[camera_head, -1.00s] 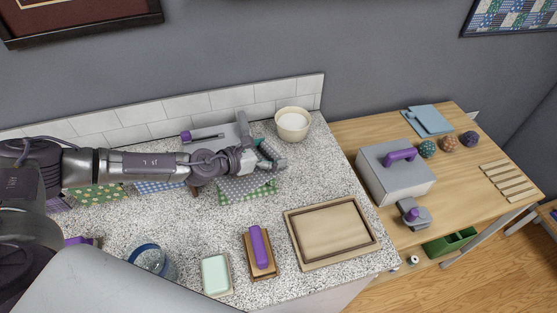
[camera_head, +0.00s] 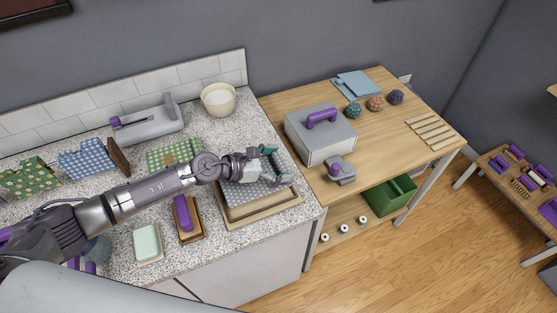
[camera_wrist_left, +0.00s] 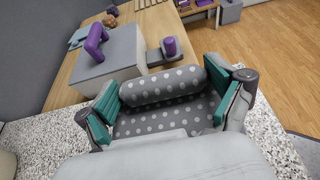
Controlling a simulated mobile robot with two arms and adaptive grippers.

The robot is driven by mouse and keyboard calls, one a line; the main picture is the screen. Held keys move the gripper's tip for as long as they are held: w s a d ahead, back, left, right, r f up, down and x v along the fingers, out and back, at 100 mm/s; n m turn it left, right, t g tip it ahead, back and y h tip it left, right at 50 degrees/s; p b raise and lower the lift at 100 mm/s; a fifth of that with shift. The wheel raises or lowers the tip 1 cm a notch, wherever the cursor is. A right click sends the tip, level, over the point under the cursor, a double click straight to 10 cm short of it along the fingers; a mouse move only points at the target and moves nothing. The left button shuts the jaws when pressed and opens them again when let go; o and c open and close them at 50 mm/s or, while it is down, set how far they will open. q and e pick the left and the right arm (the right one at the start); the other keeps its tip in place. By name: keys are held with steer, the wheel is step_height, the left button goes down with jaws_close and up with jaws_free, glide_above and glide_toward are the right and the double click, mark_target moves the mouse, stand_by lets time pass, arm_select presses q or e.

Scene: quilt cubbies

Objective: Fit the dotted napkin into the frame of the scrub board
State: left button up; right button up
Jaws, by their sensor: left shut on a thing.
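The dotted napkin (camera_head: 240,191) is grey with white dots. My left gripper (camera_head: 270,167) is shut on it and holds it over the scrub board (camera_head: 262,218), whose wooden frame shows around the cloth's near side. In the left wrist view the napkin (camera_wrist_left: 160,86) bulges in a roll between the green-padded fingers (camera_wrist_left: 164,100). The arm and cloth hide most of the board's inside. I cannot tell whether the cloth touches the board. My right gripper is in neither view.
A purple-handled brush (camera_head: 184,213) and a pale green soap bar (camera_head: 147,242) lie left of the board. A green checked cloth (camera_head: 168,158) lies behind the arm. The wooden table with a grey purple-handled box (camera_head: 320,137) stands to the right. The counter edge is close by the board.

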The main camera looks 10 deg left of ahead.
mark_target(270, 171)
arm_select(q)
steer(key=shift+a, duration=0.15)
steer(key=shift+f+b, duration=0.6)
steer(key=shift+f, duration=0.05)
steer(key=shift+f+b, duration=0.8)
steer(key=shift+f, duration=0.05)
steer(key=shift+f+b, duration=0.55)
steer(key=shift+f, duration=0.1)
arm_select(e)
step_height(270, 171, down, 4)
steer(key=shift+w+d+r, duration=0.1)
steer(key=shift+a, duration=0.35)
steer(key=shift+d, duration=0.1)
arm_select(q)
steer(key=shift+f+b, duration=0.35)
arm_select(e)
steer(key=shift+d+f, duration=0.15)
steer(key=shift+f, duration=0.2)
arm_select(q)
steer(key=shift+f+b, duration=0.5)
steer(key=shift+f, duration=0.05)
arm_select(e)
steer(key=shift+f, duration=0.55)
